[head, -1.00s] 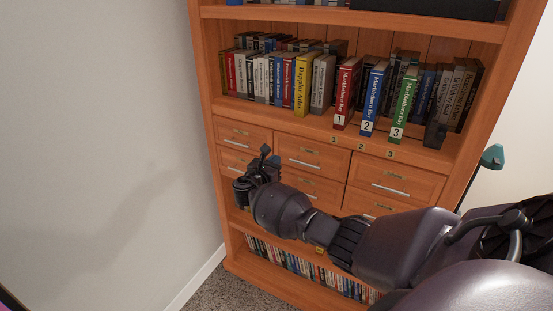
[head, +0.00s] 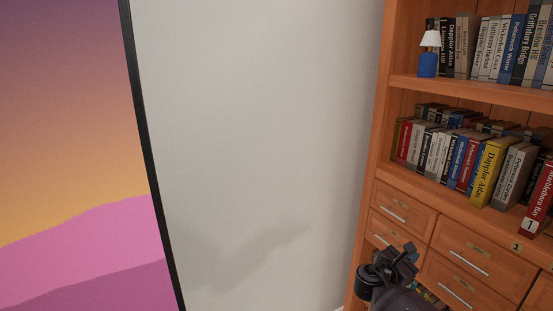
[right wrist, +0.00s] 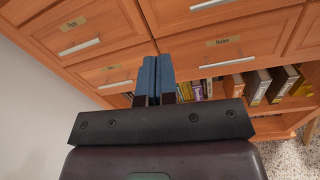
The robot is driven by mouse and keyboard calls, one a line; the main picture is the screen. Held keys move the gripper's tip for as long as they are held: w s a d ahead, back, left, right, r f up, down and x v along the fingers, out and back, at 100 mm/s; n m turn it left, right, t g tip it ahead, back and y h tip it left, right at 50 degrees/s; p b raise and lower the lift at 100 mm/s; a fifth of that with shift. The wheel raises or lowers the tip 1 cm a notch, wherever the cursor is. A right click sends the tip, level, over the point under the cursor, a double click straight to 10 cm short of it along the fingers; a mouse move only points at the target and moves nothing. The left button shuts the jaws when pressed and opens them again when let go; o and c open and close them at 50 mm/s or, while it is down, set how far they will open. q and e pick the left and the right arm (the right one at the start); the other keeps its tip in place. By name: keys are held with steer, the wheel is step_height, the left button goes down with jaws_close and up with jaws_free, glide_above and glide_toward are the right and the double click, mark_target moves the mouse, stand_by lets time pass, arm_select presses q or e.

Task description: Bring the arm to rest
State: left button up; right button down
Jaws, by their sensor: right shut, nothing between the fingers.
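My right gripper (head: 406,252) is at the lower right of the head view, in front of the bookcase drawers. In the right wrist view its two blue fingertips (right wrist: 154,74) are together with nothing between them. Only the hand and a bit of wrist show in the head view; the rest of the right arm is out of frame. My left gripper is in neither view.
The wooden bookcase (head: 383,140) stands at the right, with rows of books, a small blue lamp (head: 428,62) and closed drawers (right wrist: 225,45). A bare grey wall (head: 250,120) fills the middle. A large screen (head: 70,170) with a dark frame is at the left.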

steer(key=w+a+m+t+y, duration=0.4)
steer(key=a+y, duration=0.1)
steer(key=a, duration=0.1)
steer(key=s+a+f+m+t+y, duration=0.3)
steer(key=s+a+f+m+y, duration=0.1)
steer(key=s+a+m+y, duration=0.5)
steer(key=s+d+f+m+g+y, duration=0.1)
steer(key=s+f+m, duration=0.2)
steer(key=s, duration=1.1)
steer(key=s+d+f+m+g+y, duration=0.1)
steer(key=s+f+m, duration=0.3)
steer(key=s+f, duration=0.4)
steer(key=s+g, duration=0.1)
steer(key=s, duration=0.5)
steer(key=shift+s+f, duration=0.25)
steer(key=shift+f, duration=0.05)
